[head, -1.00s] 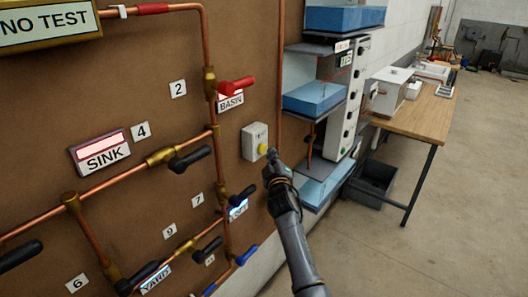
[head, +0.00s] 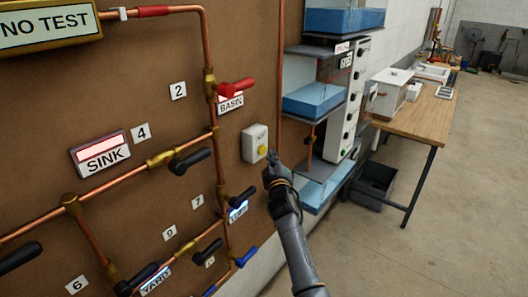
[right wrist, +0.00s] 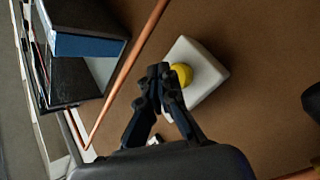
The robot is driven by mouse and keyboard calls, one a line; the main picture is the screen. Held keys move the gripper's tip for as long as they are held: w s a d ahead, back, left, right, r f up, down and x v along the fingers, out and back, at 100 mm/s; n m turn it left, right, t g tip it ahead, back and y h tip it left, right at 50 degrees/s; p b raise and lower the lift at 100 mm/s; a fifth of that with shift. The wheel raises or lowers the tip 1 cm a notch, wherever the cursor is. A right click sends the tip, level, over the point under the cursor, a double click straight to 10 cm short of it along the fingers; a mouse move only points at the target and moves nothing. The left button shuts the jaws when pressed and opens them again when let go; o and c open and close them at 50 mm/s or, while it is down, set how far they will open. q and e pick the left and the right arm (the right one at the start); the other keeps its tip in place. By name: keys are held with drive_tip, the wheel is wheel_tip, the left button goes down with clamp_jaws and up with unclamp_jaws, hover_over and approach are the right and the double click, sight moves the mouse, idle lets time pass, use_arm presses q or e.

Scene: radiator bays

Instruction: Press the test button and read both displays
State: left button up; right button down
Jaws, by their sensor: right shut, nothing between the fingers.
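The test button is a yellow round button (head: 262,150) on a pale box (head: 250,139) on the brown board; the button also shows in the right wrist view (right wrist: 182,74). My right gripper (head: 271,163) is shut and empty, with its tips just beside the button. In the right wrist view the shut fingertips (right wrist: 158,72) overlap the box's edge; I cannot tell whether they touch it. One display (head: 45,28) at the top left reads "NO TEST". A small display (head: 346,62) on the tank unit is lit, too small to read surely. My left gripper is not in view.
Copper pipes with valve levers, including a red lever (head: 236,87), run across the board left of the button. The tank unit (head: 357,95) with blue water stands to the right, close to my arm. A wooden bench (head: 425,118) and open floor lie beyond.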

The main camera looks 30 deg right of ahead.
drive_tip(key=shift+w, duration=0.1)
drive_tip(key=shift+w+a+b, duration=0.15)
drive_tip(key=shift+w+b, duration=0.2)
drive_tip(key=shift+b, duration=0.05)
drive_tip(key=shift+w+a+b, duration=0.2)
drive_tip(key=shift+w+b, duration=0.2)
drive_tip(key=shift+b, duration=0.1)
idle(0.8)
drive_tip(key=shift+r, duration=0.1)
drive_tip(key=shift+s+d+p, duration=0.35)
drive_tip(key=shift+s+p, duration=0.35)
drive_tip(key=shift+s, duration=0.15)
